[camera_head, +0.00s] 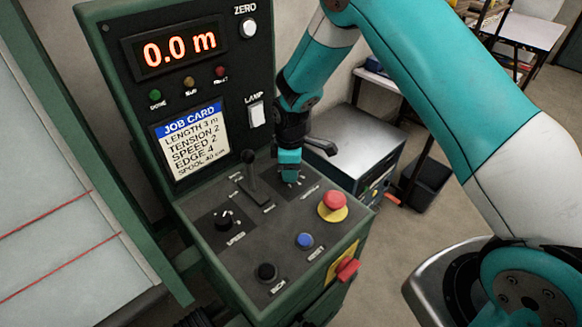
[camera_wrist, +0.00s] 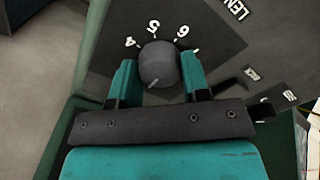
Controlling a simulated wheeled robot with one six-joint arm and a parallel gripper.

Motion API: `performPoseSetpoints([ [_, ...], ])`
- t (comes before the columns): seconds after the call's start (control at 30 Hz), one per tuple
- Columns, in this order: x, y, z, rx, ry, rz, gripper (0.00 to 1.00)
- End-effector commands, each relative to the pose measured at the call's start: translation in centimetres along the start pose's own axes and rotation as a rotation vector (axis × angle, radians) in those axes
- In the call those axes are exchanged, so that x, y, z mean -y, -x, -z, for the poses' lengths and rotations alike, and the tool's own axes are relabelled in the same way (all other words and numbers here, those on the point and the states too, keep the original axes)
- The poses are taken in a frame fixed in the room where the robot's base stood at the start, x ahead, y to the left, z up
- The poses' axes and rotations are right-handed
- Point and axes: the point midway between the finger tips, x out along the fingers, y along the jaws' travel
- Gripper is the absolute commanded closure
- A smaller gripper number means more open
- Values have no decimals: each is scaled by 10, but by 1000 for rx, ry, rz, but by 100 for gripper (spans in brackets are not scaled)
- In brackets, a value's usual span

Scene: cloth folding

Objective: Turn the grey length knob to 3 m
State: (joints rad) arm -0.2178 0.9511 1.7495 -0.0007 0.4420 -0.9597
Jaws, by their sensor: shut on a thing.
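The grey length knob (camera_wrist: 158,62) shows in the wrist view on a dark dial plate with the numbers 4, 5 and 6 along its far side. Part of a label starting "LEN" is at the upper right. My gripper (camera_wrist: 158,78) has one teal finger on each side of the knob and is shut on it. A small pale mark shows on the knob's near edge; the number it points to cannot be read. In the head view my gripper (camera_head: 289,168) reaches down onto the panel and hides the knob.
The job card (camera_head: 190,140) reads length 3 m; the display (camera_head: 176,50) reads 0.0 m. Around my gripper stand a black lever (camera_head: 252,175), a speed knob (camera_head: 225,219), a red stop button (camera_head: 333,205), a blue button (camera_head: 305,240) and a black knob (camera_head: 266,272).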

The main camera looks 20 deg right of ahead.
Motion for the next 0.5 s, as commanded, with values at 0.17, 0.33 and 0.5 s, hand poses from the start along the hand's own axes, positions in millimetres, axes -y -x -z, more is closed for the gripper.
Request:
performPoseSetpoints([
  [0.17, -1, 0, 0, 0, -27, -2, 81],
  [0.33, -1, -1, 0, 0, -101, -3, 81],
  [0.5, -2, -1, 0, -2, -225, -5, 81],
])
